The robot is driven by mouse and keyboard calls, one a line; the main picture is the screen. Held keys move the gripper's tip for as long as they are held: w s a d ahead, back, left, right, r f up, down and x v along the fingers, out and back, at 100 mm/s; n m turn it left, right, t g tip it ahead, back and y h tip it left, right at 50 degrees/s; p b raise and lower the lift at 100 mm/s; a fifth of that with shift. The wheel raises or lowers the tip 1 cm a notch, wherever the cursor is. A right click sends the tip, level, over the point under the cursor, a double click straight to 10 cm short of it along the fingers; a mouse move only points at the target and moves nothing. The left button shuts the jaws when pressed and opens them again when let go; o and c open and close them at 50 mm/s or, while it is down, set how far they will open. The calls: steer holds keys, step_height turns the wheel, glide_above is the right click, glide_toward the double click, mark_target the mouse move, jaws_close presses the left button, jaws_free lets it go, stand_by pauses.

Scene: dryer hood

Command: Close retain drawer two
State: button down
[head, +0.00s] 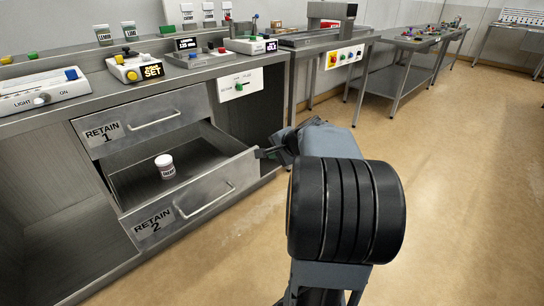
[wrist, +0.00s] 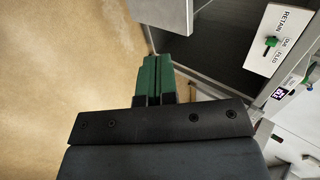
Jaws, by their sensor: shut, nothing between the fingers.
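The drawer labelled RETAIN 2 (head: 205,205) stands pulled out below the closed RETAIN 1 drawer (head: 150,120) in the head view. A white jar with a label (head: 165,166) stands upright inside it. In the head view my gripper is mostly hidden behind my arm, near the right side of the open drawer. In the wrist view my gripper (wrist: 158,62) has its two green fingers together, with nothing between them. A grey panel edge (wrist: 170,15) lies just beyond the fingertips, probably the drawer; I cannot tell whether they touch.
The steel bench (head: 225,70) carries control boxes with buttons, including one reading SET (head: 138,70). A white plate with a green knob (head: 240,86) is on the bench front, and also shows in the wrist view (wrist: 282,38). The tan floor (head: 450,180) to the right is clear.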

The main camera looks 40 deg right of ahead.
mark_target(251, 155)
steer(key=x, duration=0.3)
steer(key=r+b+x, duration=0.1)
steer(key=x, duration=0.2)
steer(key=w+b+x, duration=0.1)
steer(key=x, duration=0.2)
steer(key=shift+w+a+r, duration=0.1)
steer(key=shift+a, duration=0.05)
steer(key=shift+w+a, duration=0.1)
steer(key=shift+w, duration=0.55)
